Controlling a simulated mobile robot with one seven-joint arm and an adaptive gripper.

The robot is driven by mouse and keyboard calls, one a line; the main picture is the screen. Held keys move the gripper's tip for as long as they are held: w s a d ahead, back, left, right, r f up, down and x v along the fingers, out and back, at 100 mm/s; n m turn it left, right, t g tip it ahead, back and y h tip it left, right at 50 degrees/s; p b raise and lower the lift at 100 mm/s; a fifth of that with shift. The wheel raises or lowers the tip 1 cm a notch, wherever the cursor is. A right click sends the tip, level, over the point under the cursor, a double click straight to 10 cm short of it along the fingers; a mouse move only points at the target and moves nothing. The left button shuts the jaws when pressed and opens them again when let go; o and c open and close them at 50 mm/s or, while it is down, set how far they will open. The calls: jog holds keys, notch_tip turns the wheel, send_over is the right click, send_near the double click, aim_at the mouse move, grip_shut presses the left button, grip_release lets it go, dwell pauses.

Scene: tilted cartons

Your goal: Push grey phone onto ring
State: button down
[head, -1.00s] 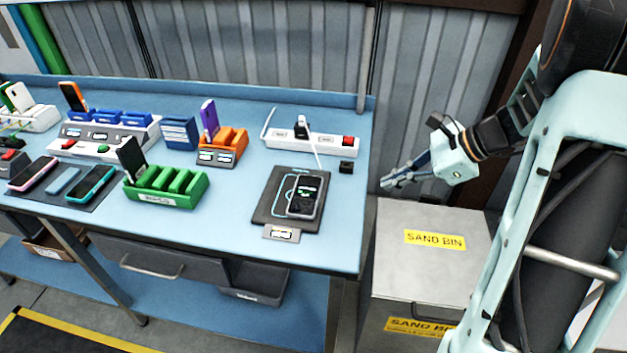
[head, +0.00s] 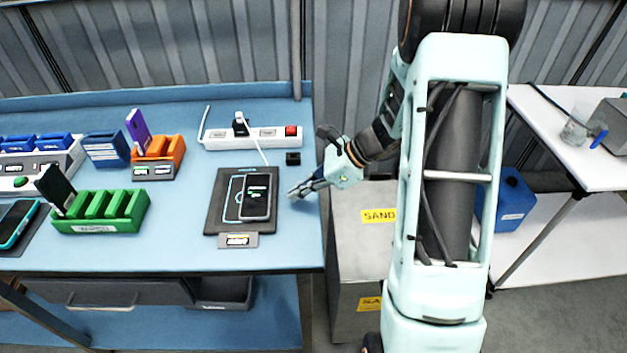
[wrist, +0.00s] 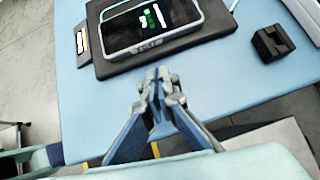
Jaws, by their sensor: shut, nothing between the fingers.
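The grey phone (head: 257,197) lies flat, screen up and lit, on the right part of a dark charging pad (head: 228,229). The ring outline (head: 231,198) shows on the pad at the phone's left; the phone covers its right part. In the wrist view the phone (wrist: 150,26) lies on the pad just beyond my fingertips. My gripper (head: 292,193) is shut and empty, to the right of the phone near the table's right edge. In the wrist view my gripper (wrist: 158,82) points at the phone's near long side, with a gap between them.
A small black block (head: 293,159) sits behind my gripper, and it also shows in the wrist view (wrist: 270,43). A white power strip (head: 262,136) with a plug and cable lies behind the pad. A green rack (head: 100,211) stands to the left. A sand bin (head: 352,260) stands beside the table.

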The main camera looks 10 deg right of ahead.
aim_at(262, 193)
jog(key=shift+w+a+r, duration=0.1)
jog(key=shift+w+a, duration=0.25)
jog(key=shift+a, duration=0.55)
jog(key=shift+w+a, duration=0.3)
jog(key=shift+a, duration=0.6)
jog(key=shift+w+a, duration=0.3)
jog(key=shift+a, duration=0.65)
jog(key=shift+w+a, duration=0.25)
jog(key=shift+a, duration=0.7)
jog(key=shift+d, duration=0.2)
